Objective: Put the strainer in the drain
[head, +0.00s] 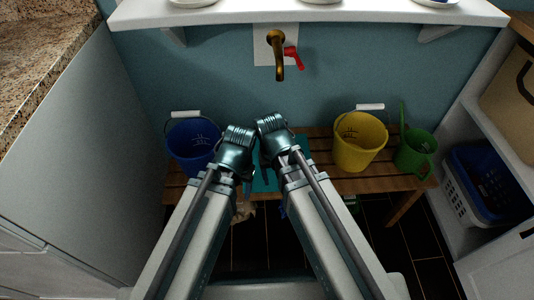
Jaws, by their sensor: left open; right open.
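I cannot make out a strainer or a drain in the head view. My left gripper (246,186) and my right gripper (264,176) are close together over the middle of the wooden bench (318,147). Both are open, with nothing visible between their fingers. My arms hide much of the bench and the floor in front of it.
A brass tap (277,52) with a red handle is on the blue wall under a white shelf (310,13). On the bench are a blue bucket (190,140), a teal item (264,182), a yellow bucket (357,143) and a green watering can (414,153). A laundry basket (465,195) stands right.

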